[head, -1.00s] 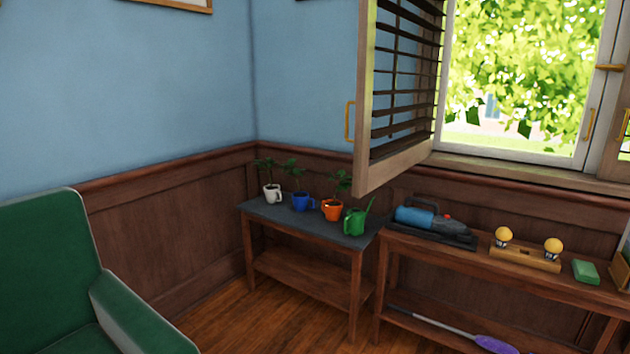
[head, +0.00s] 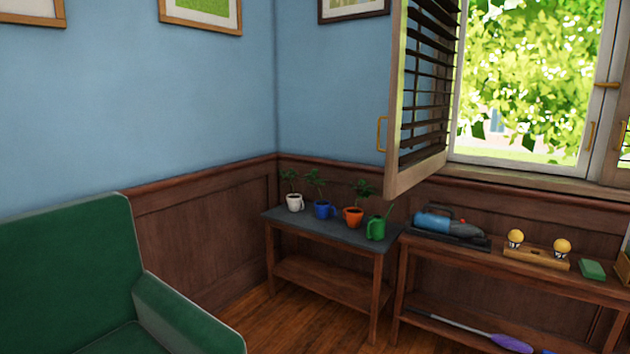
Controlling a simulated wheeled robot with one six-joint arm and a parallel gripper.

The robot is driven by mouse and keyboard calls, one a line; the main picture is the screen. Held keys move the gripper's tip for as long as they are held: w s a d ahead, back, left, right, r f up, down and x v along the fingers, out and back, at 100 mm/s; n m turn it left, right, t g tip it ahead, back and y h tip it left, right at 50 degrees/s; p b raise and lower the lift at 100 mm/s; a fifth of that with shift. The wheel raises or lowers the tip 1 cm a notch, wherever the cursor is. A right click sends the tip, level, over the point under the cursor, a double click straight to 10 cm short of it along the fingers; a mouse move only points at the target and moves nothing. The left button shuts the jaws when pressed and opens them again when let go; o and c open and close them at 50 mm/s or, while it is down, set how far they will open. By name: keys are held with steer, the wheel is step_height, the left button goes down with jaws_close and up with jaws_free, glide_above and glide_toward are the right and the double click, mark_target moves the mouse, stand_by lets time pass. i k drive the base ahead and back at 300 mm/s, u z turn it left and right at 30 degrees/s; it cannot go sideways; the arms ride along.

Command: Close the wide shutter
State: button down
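The wide shutter (head: 426,172) is a wooden frame with dark slats, hinged at the left side of the window (head: 520,75). It stands open, swung out into the room. A brass handle (head: 381,134) sits on its free left edge. Part of another shutter (head: 620,140) shows at the right picture edge, beyond a brass latch (head: 606,85) on the window frame. My gripper is not in view.
A green armchair (head: 75,270) fills the lower left. A small table (head: 335,236) with several potted plants and a green watering can (head: 376,228) stands below the shutter. A wooden bench (head: 480,258) holds a handheld vacuum (head: 445,225) and bulbs. Bare floor (head: 300,325) lies between.

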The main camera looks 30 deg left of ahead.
mark_target(416, 165)
steer(key=u, duration=0.7)
steer(key=i, duration=0.4)
steer(key=z, duration=0.05)
